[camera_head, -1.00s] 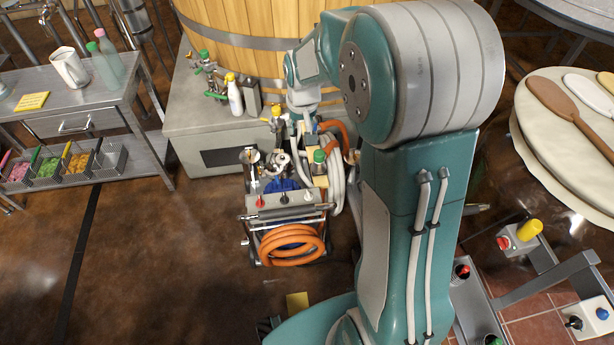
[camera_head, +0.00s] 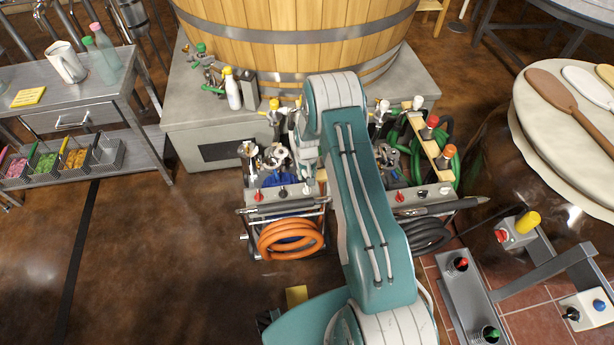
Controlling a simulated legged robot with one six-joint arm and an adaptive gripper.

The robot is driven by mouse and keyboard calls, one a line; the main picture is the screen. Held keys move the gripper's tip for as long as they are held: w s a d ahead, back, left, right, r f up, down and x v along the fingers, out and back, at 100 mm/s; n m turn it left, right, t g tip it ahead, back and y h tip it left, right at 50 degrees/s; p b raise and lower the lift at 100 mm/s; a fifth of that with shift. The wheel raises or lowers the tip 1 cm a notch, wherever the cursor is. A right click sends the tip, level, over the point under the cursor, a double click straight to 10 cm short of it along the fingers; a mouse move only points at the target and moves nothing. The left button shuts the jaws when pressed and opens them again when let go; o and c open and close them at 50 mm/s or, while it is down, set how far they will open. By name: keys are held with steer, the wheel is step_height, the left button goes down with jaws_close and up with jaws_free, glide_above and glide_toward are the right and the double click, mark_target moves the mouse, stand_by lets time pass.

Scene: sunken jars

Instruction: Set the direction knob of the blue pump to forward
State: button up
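A pump cart with a blue body (camera_head: 277,180) stands in front of the wooden vat, left of my arm. Its grey front panel (camera_head: 270,208) carries a red knob (camera_head: 258,197), a black knob (camera_head: 283,194) and a white-tipped one (camera_head: 306,188). The knobs are too small to read their settings or labels. My arm rises from the bottom and bends down beyond the elbow. My gripper (camera_head: 310,158) is partly hidden by the arm, close above the right side of this cart. Its fingers cannot be made out.
An orange hose (camera_head: 290,238) coils below the panel. A second pump cart with green hoses (camera_head: 445,160) stands right of my arm. The vat (camera_head: 300,40) rests on a grey plinth (camera_head: 205,130). A steel shelf table (camera_head: 75,115) stands left. Brown floor is free at lower left.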

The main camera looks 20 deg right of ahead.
mark_target(307, 188)
steer(key=shift+f, duration=3.75)
jaws_close()
